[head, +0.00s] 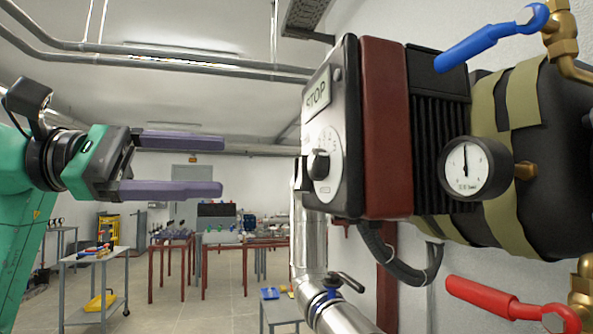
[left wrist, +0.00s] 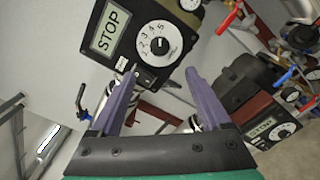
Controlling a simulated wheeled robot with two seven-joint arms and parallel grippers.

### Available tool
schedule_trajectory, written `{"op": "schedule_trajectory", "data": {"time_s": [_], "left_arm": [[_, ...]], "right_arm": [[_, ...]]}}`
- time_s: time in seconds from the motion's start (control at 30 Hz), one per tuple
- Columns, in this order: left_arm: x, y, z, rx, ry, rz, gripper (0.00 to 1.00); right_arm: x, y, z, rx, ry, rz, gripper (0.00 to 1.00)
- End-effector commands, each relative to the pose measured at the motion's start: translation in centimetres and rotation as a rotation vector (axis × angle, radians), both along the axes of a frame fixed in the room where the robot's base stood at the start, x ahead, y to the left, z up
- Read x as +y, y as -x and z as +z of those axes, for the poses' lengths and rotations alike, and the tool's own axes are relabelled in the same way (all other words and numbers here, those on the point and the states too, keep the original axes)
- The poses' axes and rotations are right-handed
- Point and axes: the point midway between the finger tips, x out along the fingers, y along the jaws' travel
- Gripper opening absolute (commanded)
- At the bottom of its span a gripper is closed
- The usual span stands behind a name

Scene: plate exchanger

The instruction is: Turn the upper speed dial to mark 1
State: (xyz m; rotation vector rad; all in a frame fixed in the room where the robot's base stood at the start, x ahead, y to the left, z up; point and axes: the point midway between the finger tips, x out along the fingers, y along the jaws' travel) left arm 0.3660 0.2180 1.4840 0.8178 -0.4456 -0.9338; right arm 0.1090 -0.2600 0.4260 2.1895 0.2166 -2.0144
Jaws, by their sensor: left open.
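The upper speed dial (head: 328,165) is a white round scale with a black knob (head: 318,164), on the dark front of a pump unit below a STOP display (head: 317,95). My right gripper is not in view.
A second unit with a STOP display and dial (left wrist: 284,130) shows lower right in the wrist view. A blue lever (head: 490,38), a gauge (head: 470,168), a red lever (head: 497,300) and a pipe with a valve (head: 325,298) are around the pump. Free air lies between gripper and dial.

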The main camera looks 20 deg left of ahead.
Motion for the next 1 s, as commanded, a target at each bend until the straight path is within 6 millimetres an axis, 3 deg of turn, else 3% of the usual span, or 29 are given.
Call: {"op": "schedule_trajectory", "data": {"time_s": [0.2,0.4,0.53,0.77,0.87,1.0], "left_arm": [[-5.2,-3.1,0.3,0.002,0.0,-0.007,0.81],[-8.9,-5.6,0.3,0.005,0.004,-0.006,0.81],[-9.9,-6.2,0.2,0.003,0.006,-0.005,0.81],[-10.1,-6.4,0.1,0.003,0.006,-0.004,0.81],[-10.1,-6.3,0.1,0.003,0.006,-0.004,0.5],[-10.1,-6.3,0.1,0.004,0.005,-0.005,0.0]], "right_arm": [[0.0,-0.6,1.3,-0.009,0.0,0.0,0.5],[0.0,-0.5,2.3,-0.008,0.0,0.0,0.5],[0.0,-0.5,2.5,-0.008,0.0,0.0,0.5],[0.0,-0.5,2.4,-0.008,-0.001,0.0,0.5],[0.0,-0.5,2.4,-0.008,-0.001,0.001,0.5],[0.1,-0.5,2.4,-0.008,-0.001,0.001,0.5]]}}
